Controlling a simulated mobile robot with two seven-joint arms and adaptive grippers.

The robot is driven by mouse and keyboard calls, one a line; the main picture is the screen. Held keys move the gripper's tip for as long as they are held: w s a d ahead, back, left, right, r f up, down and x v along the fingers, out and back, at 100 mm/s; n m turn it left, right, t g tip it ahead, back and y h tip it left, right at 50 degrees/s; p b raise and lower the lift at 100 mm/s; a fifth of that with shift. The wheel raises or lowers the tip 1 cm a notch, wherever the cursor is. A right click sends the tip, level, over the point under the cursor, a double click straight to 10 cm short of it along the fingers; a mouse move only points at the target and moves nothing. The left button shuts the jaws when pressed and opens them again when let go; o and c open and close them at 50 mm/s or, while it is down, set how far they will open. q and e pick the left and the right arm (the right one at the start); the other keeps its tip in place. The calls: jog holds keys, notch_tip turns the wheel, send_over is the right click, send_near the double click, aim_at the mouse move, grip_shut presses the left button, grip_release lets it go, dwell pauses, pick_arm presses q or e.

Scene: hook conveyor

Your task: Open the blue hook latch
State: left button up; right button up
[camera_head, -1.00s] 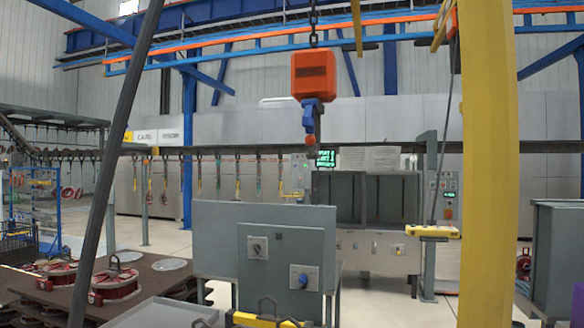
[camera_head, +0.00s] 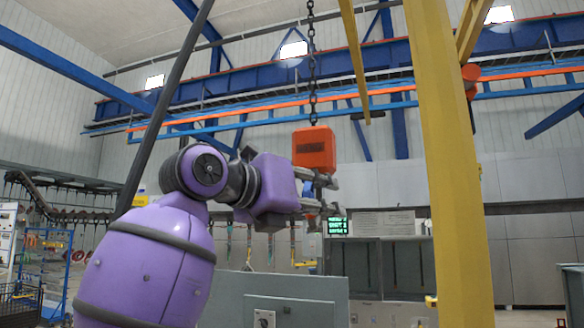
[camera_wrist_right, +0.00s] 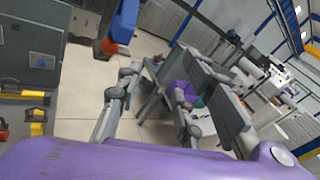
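The orange hoist block (camera_head: 314,147) hangs from a chain in the head view. I see no contact.
A yellow post (camera_head: 450,165) stands right of the hoist. A grey cabinet (camera_head: 290,290) is below the arm. Blue and orange overhead rails (camera_head: 240,115) run behind.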

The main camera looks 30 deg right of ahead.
aim_at(305, 194)
jog(key=s+a+r+n+t+y, duration=0.2)
jog(key=a+r+t+y, duration=0.35)
jog(key=a, duration=0.25)
jog(key=shift+x, duration=5.95)
grip_shut()
jog(key=shift+r, duration=0.15)
